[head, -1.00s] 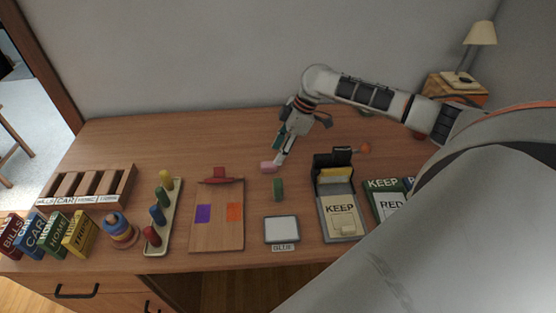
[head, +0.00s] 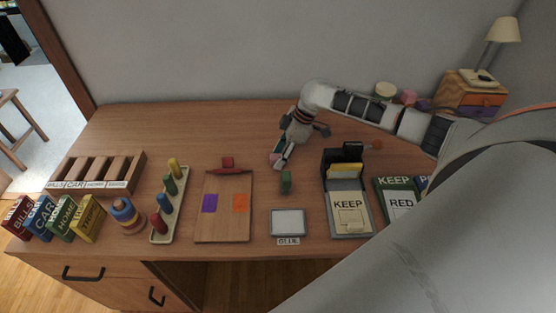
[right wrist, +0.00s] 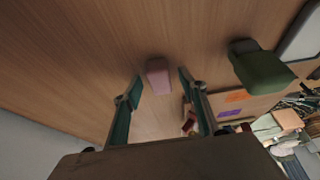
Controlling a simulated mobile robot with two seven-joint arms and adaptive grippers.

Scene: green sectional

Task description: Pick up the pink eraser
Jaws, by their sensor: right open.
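The pink eraser (right wrist: 158,76) lies on the wooden desk. In the right wrist view it sits just beyond and between the two fingertips of my right gripper (right wrist: 160,84), which is open and empty. In the head view my right gripper (head: 279,162) is low over the desk and hides most of the eraser (head: 274,157); only a bit of pink shows at its left side. I cannot tell whether the fingers touch the eraser. My left gripper is not in view.
A clipboard-like wooden board (head: 222,224), a white pad (head: 288,222) and a KEEP box (head: 349,214) lie nearer the front. A peg rack (head: 165,205) and slotted tray (head: 139,170) are left. The back left desk is clear.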

